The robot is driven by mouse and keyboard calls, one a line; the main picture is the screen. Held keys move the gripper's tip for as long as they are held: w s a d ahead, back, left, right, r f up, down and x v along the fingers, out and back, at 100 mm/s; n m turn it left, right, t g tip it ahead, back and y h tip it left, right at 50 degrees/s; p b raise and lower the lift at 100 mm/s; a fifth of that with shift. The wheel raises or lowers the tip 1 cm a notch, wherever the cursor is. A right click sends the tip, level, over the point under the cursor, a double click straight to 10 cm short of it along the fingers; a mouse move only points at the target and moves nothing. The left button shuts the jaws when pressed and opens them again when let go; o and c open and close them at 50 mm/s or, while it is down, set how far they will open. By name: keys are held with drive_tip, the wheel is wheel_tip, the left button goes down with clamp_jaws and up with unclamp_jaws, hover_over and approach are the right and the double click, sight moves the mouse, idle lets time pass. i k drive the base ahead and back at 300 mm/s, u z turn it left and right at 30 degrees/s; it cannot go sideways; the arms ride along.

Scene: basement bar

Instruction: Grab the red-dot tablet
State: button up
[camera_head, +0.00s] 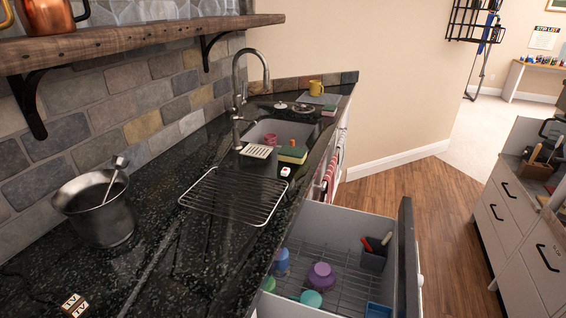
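The red-dot tablet (285,172) is a small white piece with a red mark on top. It rests on the dark speckled counter (150,245), just in front of the sink and to the right of the wire drying rack (235,197). A green and yellow sponge-like block (293,154) lies just behind it. The tablet is small in the picture, but nothing covers it. My gripper is not in view.
A metal bucket (100,215) stands on the counter at left, and a tall faucet (240,95) rises by the sink. Below the counter, an open dishwasher rack (330,262) holds cups and cutlery. Wooden floor (420,190) is clear at right.

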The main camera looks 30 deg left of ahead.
sight(285, 171)
drive_tip(key=u, duration=1.3)
drive_tip(key=k, duration=1.4)
drive_tip(key=z, duration=0.55)
drive_tip(key=i, duration=1.75)
drive_tip(key=u, duration=0.25)
